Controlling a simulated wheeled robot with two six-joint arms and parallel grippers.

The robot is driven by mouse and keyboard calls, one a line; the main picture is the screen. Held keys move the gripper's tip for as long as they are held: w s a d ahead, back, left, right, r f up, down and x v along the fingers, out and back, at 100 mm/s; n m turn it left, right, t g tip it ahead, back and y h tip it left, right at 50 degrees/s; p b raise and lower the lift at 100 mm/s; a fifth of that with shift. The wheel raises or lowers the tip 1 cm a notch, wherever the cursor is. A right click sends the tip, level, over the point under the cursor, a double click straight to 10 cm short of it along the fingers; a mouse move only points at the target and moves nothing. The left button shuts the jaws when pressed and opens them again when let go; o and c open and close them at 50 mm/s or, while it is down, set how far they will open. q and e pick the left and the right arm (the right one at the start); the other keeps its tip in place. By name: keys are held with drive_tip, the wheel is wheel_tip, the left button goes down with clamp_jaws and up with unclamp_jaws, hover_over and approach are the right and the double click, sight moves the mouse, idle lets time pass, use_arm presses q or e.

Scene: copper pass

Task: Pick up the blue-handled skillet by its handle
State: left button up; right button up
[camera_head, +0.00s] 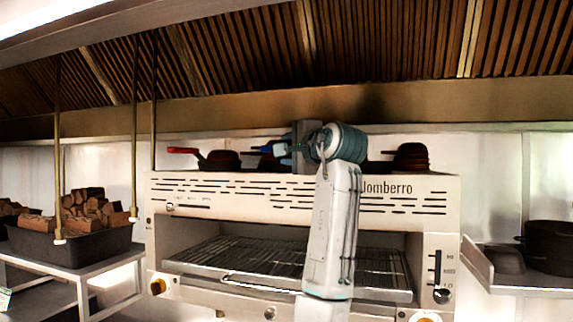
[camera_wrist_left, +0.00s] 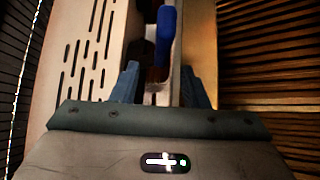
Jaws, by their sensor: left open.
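The blue-handled skillet lies on top of the steel grill (camera_head: 300,190). Its blue handle (camera_head: 266,149) shows just left of my left gripper (camera_head: 284,147), and the gripper and arm hide part of the pan. In the left wrist view the blue handle (camera_wrist_left: 166,35) runs lengthwise just ahead of the gap between my left gripper's fingers (camera_wrist_left: 159,70). The fingers are apart, one on each side of the handle's line, and I see no grip on it. My right gripper is not in view.
A red-handled pan (camera_head: 222,159) sits left on the grill top, and dark stacked pans (camera_head: 410,157) sit at right. Brass rods (camera_head: 134,120) hang at left. A wood-filled bin (camera_head: 75,243) stands left, dark pots (camera_head: 548,245) right. A slatted hood (camera_head: 230,55) hangs above.

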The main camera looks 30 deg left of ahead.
use_arm(q)
drive_tip(key=p+x, duration=0.3)
drive_tip(key=x, duration=0.1)
drive_tip(key=shift+s+a+r, duration=0.1)
drive_tip(key=shift+a+r, duration=0.05)
drive_tip(key=shift+a+f, duration=0.25)
drive_tip(key=shift+a, duration=0.05)
drive_tip(key=shift+d, duration=0.1)
drive_tip(key=shift+d+r, duration=0.15)
drive_tip(key=shift+d, duration=0.15)
drive_tip(key=c, duration=0.7)
clamp_jaws()
drive_tip(key=shift+a, duration=0.15)
